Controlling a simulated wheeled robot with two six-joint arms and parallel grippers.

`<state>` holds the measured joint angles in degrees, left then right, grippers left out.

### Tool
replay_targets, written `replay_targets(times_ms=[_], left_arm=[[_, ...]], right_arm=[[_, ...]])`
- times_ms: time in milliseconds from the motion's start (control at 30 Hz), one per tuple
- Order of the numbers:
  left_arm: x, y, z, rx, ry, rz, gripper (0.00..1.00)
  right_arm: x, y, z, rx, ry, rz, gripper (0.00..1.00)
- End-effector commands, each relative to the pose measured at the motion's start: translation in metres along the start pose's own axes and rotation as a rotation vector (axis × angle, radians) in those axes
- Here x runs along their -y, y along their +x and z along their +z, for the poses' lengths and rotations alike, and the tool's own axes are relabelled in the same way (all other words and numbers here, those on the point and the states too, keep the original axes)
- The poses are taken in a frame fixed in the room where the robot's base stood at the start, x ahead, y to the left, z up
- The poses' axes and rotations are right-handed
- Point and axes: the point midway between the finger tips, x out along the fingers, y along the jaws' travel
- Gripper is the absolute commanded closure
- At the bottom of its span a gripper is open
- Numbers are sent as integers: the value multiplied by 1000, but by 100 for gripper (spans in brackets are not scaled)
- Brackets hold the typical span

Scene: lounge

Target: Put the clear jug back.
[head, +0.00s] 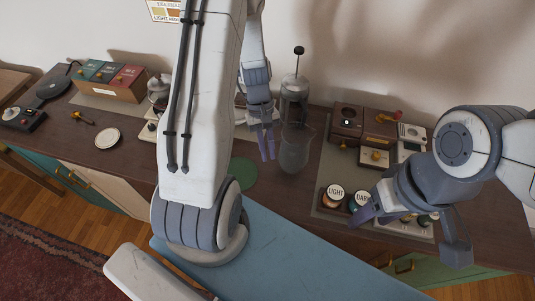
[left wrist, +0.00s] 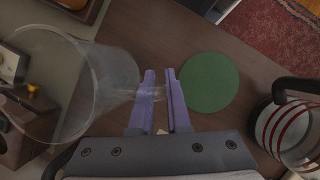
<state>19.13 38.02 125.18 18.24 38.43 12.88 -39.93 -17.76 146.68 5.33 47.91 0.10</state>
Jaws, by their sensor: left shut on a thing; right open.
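The clear jug (head: 295,150) is see-through glass, right of the green round mat (head: 243,173) in the head view. In the left wrist view the jug (left wrist: 75,75) fills the left side, and the mat (left wrist: 208,82) lies bare to the right of the fingers. My left gripper (head: 267,145) is shut on the jug's handle side; its purple fingers (left wrist: 161,98) show there. I cannot tell whether the jug's base touches the counter. My right gripper (head: 368,210) is open and empty, close to the jars labelled LIGHT (head: 335,194) and DARK (head: 361,200).
A press pot (head: 294,100) stands behind the jug. A wooden box set (head: 365,125) stands on the grey mat to the right. A red-striped glass vessel (left wrist: 290,130) shows at the wrist view's right. Far left are a box of packets (head: 110,80) and a white coaster (head: 107,138).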

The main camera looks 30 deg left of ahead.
Motion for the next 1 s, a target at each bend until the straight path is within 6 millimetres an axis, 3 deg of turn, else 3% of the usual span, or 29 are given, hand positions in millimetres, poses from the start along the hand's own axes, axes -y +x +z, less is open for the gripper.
replay_targets(times_ms=[200,600,633,700,1000], left_arm=[[0,23,-9,2,1,-1,100],[0,29,-11,0,1,0,100],[0,28,-11,0,0,0,77],[0,28,-11,0,0,-1,55],[0,25,-10,0,0,0,55]], right_arm=[[0,-7,0,0,0,0,43],[0,-3,0,0,0,0,43],[0,-4,0,0,0,0,43],[0,-4,0,0,0,0,43],[0,-6,0,0,0,0,43]])
